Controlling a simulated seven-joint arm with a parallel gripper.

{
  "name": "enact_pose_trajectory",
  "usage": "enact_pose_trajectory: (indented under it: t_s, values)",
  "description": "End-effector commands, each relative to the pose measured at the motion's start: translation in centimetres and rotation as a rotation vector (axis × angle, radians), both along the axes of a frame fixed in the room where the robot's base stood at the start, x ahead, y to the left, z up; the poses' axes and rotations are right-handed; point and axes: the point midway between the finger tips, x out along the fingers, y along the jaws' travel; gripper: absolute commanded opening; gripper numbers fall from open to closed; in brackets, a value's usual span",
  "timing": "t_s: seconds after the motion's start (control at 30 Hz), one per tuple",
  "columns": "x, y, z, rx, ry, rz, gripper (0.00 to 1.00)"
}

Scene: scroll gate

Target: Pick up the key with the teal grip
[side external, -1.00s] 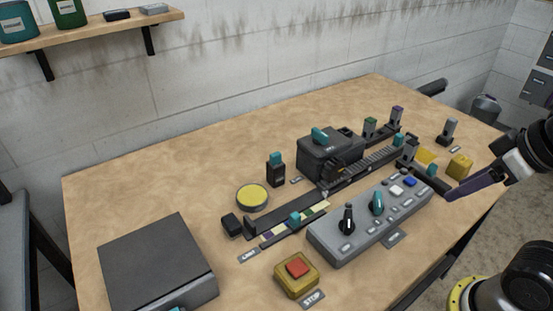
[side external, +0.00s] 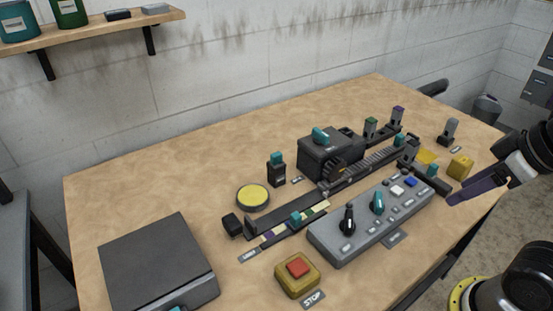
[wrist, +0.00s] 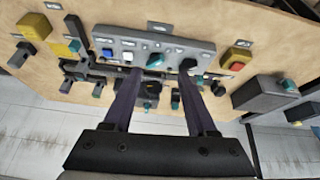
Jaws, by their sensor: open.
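Several small parts with teal tops are in view. A black upright block with a teal top (side external: 276,169) stands left of the black box in the side view. A grey upright holder with a teal top (side external: 400,141) stands near the rail's right end. Which of these is the key I cannot tell for sure. A teal knob (side external: 320,134) sits on the black box, and another teal knob (side external: 377,203) is on the grey panel. My gripper (side external: 450,198), with purple fingers, is at the table's right edge. Its fingers are apart and empty in the wrist view (wrist: 162,75).
A grey control panel (side external: 350,240) stands at the front. Behind it are a long dark rail (side external: 285,208) and a black box (side external: 327,153). Green-topped (side external: 370,127) and purple-topped (side external: 397,115) holders stand behind the rail. A red stop button (side external: 298,267) is in front. The table's back left is clear.

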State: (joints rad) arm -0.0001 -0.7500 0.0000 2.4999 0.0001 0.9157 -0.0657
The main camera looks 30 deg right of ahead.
Motion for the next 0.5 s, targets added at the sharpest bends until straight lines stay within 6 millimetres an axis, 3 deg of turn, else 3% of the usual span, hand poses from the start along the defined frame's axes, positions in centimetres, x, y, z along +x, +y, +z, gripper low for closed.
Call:
enact_pose_trajectory:
  t_s: [0.07,0.27,0.5]
  values:
    - [-0.4,0.0,0.2,-0.035,0.021,0.069,0.57]
    - [1.4,0.0,6.1,-0.152,0.007,0.301,0.57]
    - [6.8,0.5,13.3,-0.274,0.043,0.585,0.57]
